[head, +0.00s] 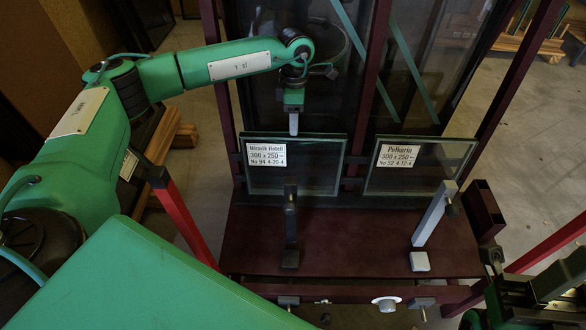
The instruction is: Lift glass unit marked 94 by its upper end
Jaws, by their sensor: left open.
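The glass unit marked 94 (310,178) is the left of two small panes. It stands upright against the dark red frame and carries a white label at its upper left. My left gripper (293,126) points down at the middle of its upper edge. The gripper is open, with its light fingertips seen edge-on just at or above that edge. I cannot tell whether the fingers straddle the glass. Dark and green parts that look like my right arm show at the lower right edge; its jaws cannot be made out.
A second pane labelled Pelkerin (436,172) stands to the right, beyond a dark red upright. Two clamp posts, a dark one (290,225) and a grey one (433,214), rise from the ledge (350,238) in front. Large glass sheets stand behind.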

